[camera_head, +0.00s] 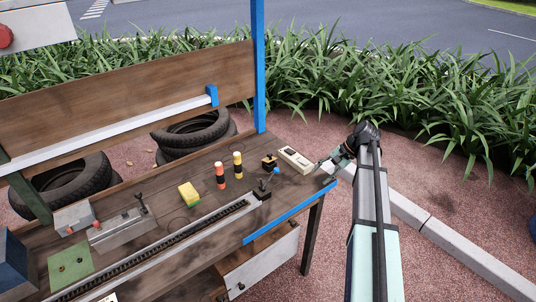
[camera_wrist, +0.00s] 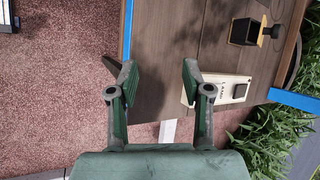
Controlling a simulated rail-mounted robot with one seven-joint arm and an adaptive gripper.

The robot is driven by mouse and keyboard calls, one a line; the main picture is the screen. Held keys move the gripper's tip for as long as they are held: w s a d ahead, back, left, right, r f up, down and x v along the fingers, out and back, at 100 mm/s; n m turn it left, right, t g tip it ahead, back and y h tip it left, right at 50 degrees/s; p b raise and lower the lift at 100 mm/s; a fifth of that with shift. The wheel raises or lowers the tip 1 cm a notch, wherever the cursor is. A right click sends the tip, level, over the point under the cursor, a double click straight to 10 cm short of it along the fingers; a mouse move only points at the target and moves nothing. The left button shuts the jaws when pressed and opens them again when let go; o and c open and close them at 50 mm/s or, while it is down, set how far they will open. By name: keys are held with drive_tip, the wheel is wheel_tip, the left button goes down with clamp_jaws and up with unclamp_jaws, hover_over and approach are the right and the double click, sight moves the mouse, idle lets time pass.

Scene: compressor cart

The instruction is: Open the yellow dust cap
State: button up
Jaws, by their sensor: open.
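A small black box with a yellow-orange part on top (camera_head: 269,161) stands near the table's far right end. The same black box shows at the upper right of the wrist view (camera_wrist: 243,31), with a small knobbed part beside it. I cannot tell surely whether its yellow part is the dust cap. My gripper (camera_wrist: 158,75) is open and empty, its two green fingers apart over the table edge. In the head view my gripper (camera_head: 332,164) is at the table's right end, right of the black box and apart from it.
A cream device (camera_head: 295,158) lies between the black box and my gripper; it shows beside the right finger in the wrist view (camera_wrist: 236,87). A yellow block (camera_head: 189,194), a red-black post (camera_head: 220,175) and a yellow-black post (camera_head: 238,165) stand farther left. A blue upright (camera_head: 258,65) rises behind.

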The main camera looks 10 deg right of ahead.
drive_tip(key=w+a+r+n+t+h+b, duration=0.1)
drive_tip(key=w+a+r+n+h+b, duration=0.15)
drive_tip(key=w+a+r+n, duration=0.4)
drive_tip(key=n+t+h, duration=0.2)
drive_tip(key=n+h, duration=0.2)
drive_tip(key=n, duration=0.2)
approach(270, 154)
drive_tip(key=p+x, duration=0.1)
drive_tip(key=x, duration=0.7)
drive_tip(key=shift+w+f+p, duration=0.25)
drive_tip(key=shift+f+p, duration=0.1)
drive_tip(key=shift+p, duration=0.05)
drive_tip(key=shift+c, duration=0.3)
clamp_jaws()
